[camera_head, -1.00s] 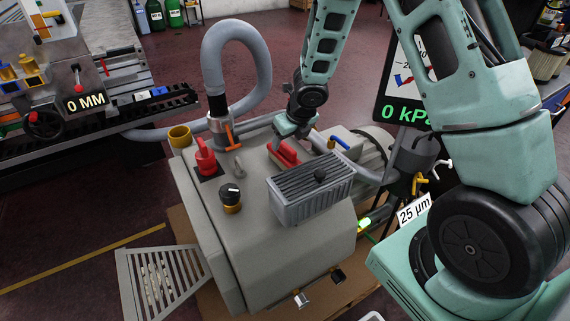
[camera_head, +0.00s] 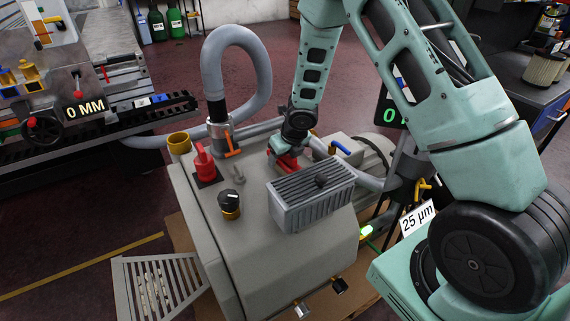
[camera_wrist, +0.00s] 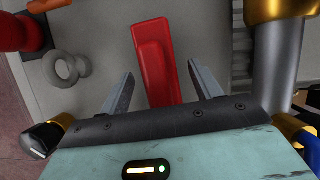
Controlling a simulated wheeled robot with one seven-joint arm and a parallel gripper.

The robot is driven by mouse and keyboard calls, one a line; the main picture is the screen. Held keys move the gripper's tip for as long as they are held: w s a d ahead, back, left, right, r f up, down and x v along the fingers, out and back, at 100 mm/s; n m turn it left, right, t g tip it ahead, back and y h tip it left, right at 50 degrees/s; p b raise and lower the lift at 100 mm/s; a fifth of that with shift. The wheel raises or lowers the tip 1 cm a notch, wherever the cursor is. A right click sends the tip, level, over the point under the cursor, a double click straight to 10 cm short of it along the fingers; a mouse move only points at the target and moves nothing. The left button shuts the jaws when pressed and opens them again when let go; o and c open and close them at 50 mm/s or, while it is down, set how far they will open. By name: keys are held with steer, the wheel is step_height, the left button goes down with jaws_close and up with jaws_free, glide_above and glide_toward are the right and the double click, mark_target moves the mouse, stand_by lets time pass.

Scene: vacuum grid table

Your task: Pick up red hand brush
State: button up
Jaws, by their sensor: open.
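The red hand brush (camera_wrist: 155,55) lies on the grey top of the machine (camera_head: 245,256). In the wrist view it runs lengthwise between the two fingers of my gripper (camera_wrist: 158,90), with a gap on each side. My gripper is open. In the head view, my gripper (camera_head: 284,150) is right above the brush (camera_head: 288,163), which is partly hidden by it and by the grey ribbed box. Whether the fingertips reach down beside the brush cannot be told for certain.
A grey ribbed box (camera_head: 312,200) stands just in front of the brush. A red valve (camera_head: 205,163), a grey ring (camera_wrist: 66,70) and a black-and-brass knob (camera_head: 229,203) stand to the left. A metal pipe (camera_wrist: 277,62) is close on the right in the wrist view.

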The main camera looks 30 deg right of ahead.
steer(key=shift+f, duration=0.25)
stand_by(0.4)
steer(key=c, duration=1.1)
